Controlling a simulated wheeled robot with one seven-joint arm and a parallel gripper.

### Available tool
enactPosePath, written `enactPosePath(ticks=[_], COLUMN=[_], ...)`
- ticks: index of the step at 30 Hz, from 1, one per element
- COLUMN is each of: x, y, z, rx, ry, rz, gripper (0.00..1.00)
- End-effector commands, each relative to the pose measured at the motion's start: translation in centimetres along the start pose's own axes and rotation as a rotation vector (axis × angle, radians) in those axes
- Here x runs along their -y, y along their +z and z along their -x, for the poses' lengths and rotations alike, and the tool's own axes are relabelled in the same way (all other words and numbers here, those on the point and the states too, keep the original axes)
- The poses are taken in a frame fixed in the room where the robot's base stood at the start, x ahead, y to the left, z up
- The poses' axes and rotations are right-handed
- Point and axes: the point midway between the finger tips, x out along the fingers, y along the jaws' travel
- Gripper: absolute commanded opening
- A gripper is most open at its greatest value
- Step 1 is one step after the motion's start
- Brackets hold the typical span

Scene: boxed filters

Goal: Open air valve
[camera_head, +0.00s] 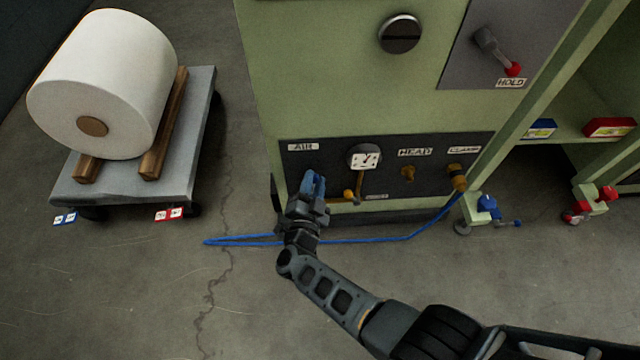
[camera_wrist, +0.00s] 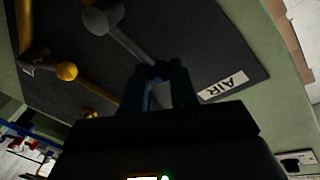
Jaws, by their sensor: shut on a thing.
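The dark panel (camera_head: 390,165) on the lower front of the green machine carries a white AIR label (camera_head: 303,147); the label also shows upside down in the wrist view (camera_wrist: 223,86). My gripper (camera_head: 313,186) is at the panel just below that label, and blue shows at its tips. In the wrist view my gripper (camera_wrist: 162,78) is shut at the end of a grey rod, the air valve lever (camera_wrist: 128,42), which runs up left to a rounded grey end. The fingers and wrist hide the grasped part.
Right of my gripper are a round gauge (camera_head: 364,157) and brass fittings (camera_head: 408,174). A blue hose (camera_head: 380,239) lies on the floor beneath my arm and rises to the right fitting. A cart (camera_head: 197,120) with a white roll (camera_head: 105,75) stands left.

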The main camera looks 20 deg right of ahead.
Motion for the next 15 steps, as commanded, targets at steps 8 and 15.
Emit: enactPosePath(ticks=[8, 15], x=[0.95, 1.07], y=[0.83, 0.93], z=[0.24, 0.28], rx=[-0.007, -0.010], ry=[-0.019, -0.022], rz=[0.085, 0.107], gripper=[0.00, 0.00])
